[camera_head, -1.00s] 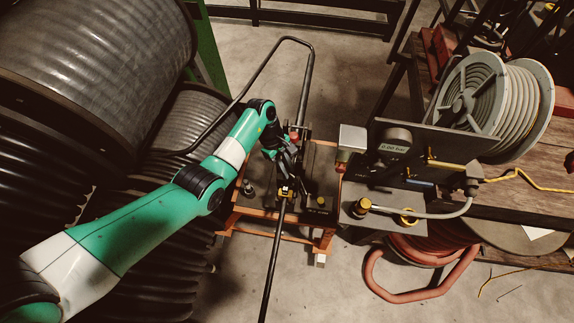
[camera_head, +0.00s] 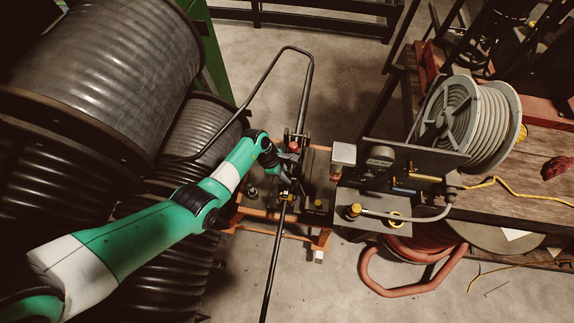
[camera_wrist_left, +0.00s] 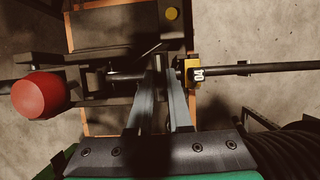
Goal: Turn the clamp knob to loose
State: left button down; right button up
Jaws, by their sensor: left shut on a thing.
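The clamp (camera_head: 300,180) is a dark metal assembly on an orange-framed stand, with a long dark rod running through it. My left gripper (camera_head: 286,176) is at the clamp, just below a red ball (camera_head: 294,146). In the left wrist view, my left gripper's fingers (camera_wrist_left: 158,72) are nearly together on a dark part at the clamp's middle. That part appears to be the clamp knob; it is mostly hidden between the fingers, and its turn position cannot be read. The red ball (camera_wrist_left: 40,95) is left of the fingers, apart from them. My right gripper is not in view.
A yellow block tagged 04 (camera_wrist_left: 193,73) sits on the rod, close right of the fingers. A bent black tube frame (camera_head: 308,80) rises behind the clamp. A gauge unit (camera_head: 380,155) stands to the right. Large black hose reels (camera_head: 90,70) crowd the left side.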

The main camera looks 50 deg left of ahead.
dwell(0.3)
pick_arm(q)
jog(key=c, duration=0.8)
grip_release()
jog(key=shift+c, duration=0.2)
jog(key=shift+r, duration=0.1)
jog(key=p+v, duration=0.5)
jog(key=v, duration=0.6)
jog(key=shift+a+r, duration=0.15)
jog(key=shift+r, duration=0.05)
